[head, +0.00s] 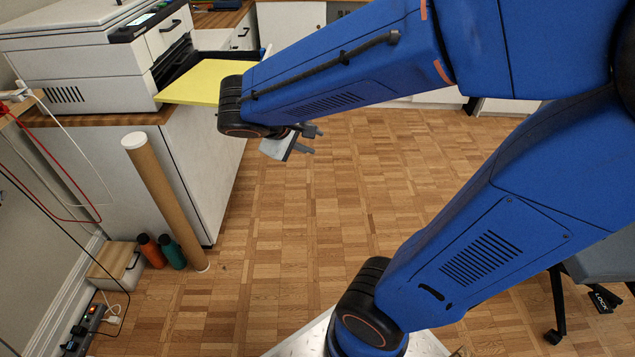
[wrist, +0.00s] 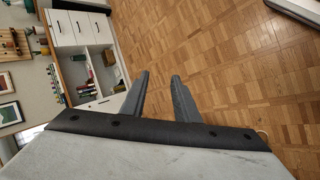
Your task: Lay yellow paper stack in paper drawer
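The yellow paper stack (head: 200,82) lies roughly flat at the front of the white printer (head: 90,65), beside and partly over the dark paper drawer (head: 190,61) that sticks out of it. My arm hides the stack's right end, and I cannot tell whether it rests fully inside the drawer. My gripper (head: 313,141) is to the right of the stack and lower, apart from it, over the floor. In the wrist view my gripper (wrist: 160,84) shows two fingers apart with nothing between them. Neither stack nor drawer shows there.
The printer stands on a wood-topped cabinet (head: 200,165). A cardboard tube (head: 165,200) leans on it, with two bottles (head: 162,251) beside it. Cables hang at the left. A shelf unit (wrist: 85,45) shows in the wrist view. The parquet floor (head: 300,230) is clear.

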